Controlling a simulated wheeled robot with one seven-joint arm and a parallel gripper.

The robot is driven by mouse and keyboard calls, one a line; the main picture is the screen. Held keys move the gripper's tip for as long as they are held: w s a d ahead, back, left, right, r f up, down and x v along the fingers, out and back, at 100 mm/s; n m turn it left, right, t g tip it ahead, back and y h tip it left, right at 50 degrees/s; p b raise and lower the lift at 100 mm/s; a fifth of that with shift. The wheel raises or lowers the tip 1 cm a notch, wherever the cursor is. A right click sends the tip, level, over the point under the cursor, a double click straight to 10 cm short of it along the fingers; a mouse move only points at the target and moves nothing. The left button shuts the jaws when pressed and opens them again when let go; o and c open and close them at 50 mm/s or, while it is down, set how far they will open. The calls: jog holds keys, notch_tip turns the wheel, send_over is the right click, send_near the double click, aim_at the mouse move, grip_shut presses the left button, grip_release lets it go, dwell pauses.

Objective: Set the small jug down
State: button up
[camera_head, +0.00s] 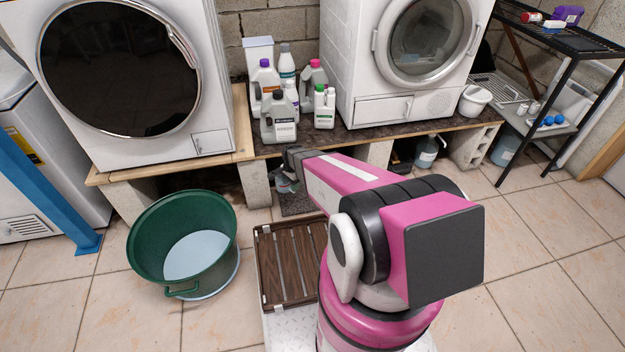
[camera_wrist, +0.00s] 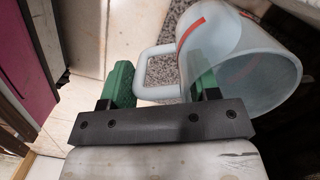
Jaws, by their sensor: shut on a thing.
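The small jug (camera_wrist: 262,50) is clear, pale plastic with red marks and a loop handle (camera_wrist: 144,72). It lies tilted in the wrist view, with its round mouth toward the right. My gripper (camera_wrist: 163,84) has green fingers, one on either side of the handle, and is shut on the jug. In the head view, my gripper (camera_head: 287,168) is at the end of my arm, low in front of the plinth's front edge. The jug (camera_head: 284,186) shows there only as a small piece, mostly hidden by my gripper.
Several detergent bottles (camera_head: 279,118) stand on the plinth's dark top (camera_head: 378,132) between two white machines. A green tub (camera_head: 150,241) stands on the tiled floor to the left. A speckled grey mat (camera_head: 298,203) lies below my arm. A brown slatted crate (camera_head: 268,268) is nearer.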

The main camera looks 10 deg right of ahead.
notch_tip(320, 180, down, 7)
jog(key=m, duration=0.2)
jog(key=shift+w+d+f, duration=0.55)
jog(key=shift+d+f, duration=1.15)
jog(key=shift+f, duration=0.15)
jog(key=shift+w+d+f, duration=0.55)
jog(key=shift+d+f, duration=1.2)
jog(key=shift+f, duration=0.1)
jog(key=shift+w+d+f, duration=0.55)
jog(key=shift+d+f, duration=1.15)
jog(key=shift+f, duration=0.15)
jog(key=shift+f, duration=0.15)
jog(key=o, duration=1.2)
jog(key=shift+o, duration=0.2)
